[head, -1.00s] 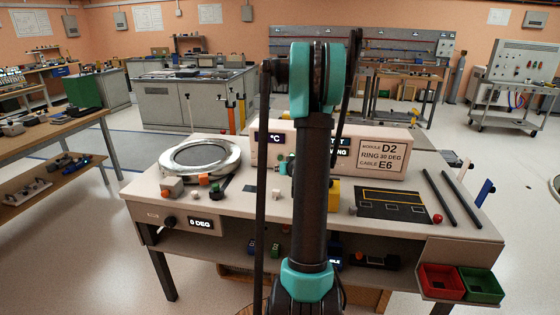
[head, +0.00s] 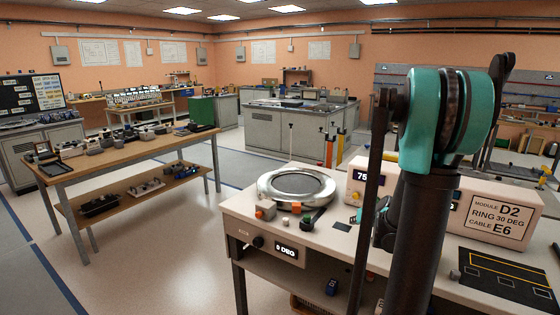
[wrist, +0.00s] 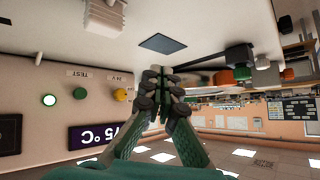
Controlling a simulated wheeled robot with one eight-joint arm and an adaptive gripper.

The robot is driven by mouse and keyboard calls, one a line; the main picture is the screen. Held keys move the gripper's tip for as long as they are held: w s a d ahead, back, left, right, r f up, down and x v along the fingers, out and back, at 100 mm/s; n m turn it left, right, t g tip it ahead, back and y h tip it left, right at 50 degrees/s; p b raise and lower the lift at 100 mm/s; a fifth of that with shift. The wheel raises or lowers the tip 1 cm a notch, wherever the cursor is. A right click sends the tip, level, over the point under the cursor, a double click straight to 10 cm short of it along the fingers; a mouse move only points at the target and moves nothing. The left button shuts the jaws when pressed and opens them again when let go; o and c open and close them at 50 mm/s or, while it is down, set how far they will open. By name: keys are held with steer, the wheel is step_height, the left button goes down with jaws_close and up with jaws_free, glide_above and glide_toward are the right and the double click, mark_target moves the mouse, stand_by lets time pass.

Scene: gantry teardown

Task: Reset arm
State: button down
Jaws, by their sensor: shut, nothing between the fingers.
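My gripper (wrist: 163,88) shows in the wrist view with its two fingers closed together and nothing between them. That view is upside down. The gripper is close to the front of the cream module box (wrist: 40,88), near its temperature display (wrist: 90,135) and buttons. A dark square (wrist: 162,43) lies on the bench top beyond the fingertips. In the head view my teal and black arm (head: 425,200) stands upright at the right and hides part of the module box (head: 520,205).
The bench (head: 250,213) carries a silver ring fixture (head: 297,186) with small connectors in front, and a display reading 0 DEG (head: 286,251). A black pad with yellow lines (head: 505,275) lies at right. A wooden table (head: 75,172) stands left, with open floor between.

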steer(key=s+a+f+g, duration=0.1)
steer(key=s+a+g, duration=0.1)
steer(key=s, duration=0.7)
steer(key=s+a+f+g+h, duration=0.1)
steer(key=s+a+f+g, duration=0.1)
steer(key=s+a, duration=0.3)
steer(key=s+a+f+g+h, duration=0.1)
steer(key=s+a+f, duration=0.1)
steer(key=s, duration=1.2)
steer(key=shift+a+n+g, duration=0.4)
steer(key=shift+a, duration=0.35)
